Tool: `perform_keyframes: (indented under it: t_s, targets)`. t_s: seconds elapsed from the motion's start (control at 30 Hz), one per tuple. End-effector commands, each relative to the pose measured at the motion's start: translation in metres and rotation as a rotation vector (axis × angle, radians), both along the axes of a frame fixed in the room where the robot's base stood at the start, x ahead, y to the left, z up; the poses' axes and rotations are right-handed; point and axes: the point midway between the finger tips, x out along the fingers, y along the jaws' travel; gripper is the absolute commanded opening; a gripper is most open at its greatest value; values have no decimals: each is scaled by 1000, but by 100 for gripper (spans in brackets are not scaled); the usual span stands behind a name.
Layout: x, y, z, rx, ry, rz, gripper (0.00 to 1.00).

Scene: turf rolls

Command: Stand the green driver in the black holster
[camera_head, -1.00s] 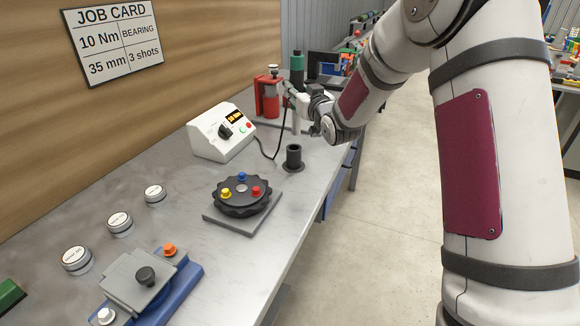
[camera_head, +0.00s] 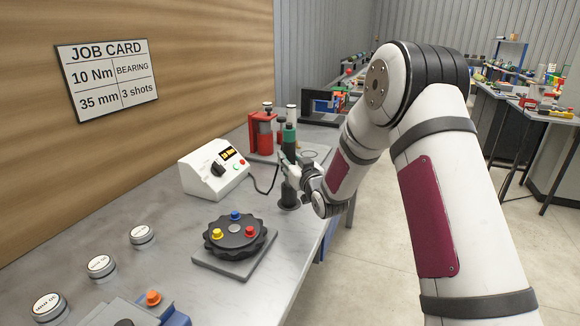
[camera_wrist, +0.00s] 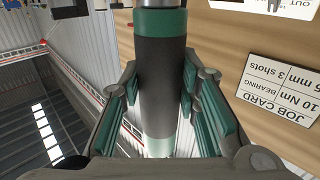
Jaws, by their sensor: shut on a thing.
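The green driver (camera_head: 289,136) is upright in my gripper (camera_head: 290,163), directly over the black holster (camera_head: 289,200) in the head view. Its green upper part shows above my fingers. In the wrist view the driver (camera_wrist: 160,75) has a dark grip between green bands, and my finger pads (camera_wrist: 160,110) lie on both sides of it. The holster is a short black upright tube with a round base, near the bench's right edge. The driver's lower end meets the holster's mouth in the picture. My fingers partly cover this spot, so I cannot tell how deep it sits.
A white controller box (camera_head: 213,170) with a cable stands left of the holster. A red stand (camera_head: 262,135) is behind it. A black dial with coloured knobs (camera_head: 236,234) is in front. Several round tins (camera_head: 101,266) are at the front left. Bare bench lies between them.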

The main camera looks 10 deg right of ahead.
Motion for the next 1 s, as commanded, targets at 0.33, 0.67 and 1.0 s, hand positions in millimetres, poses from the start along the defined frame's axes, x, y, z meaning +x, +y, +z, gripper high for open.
perform_keyframes:
  t_s: [0.33, 0.67, 1.0]
  targets:
    - [0, 0, -19, 0, -5, 0, 0]
    - [0, 0, -23, -1, 0, 0, 50]
    - [0, 0, -18, -1, -1, 0, 50]
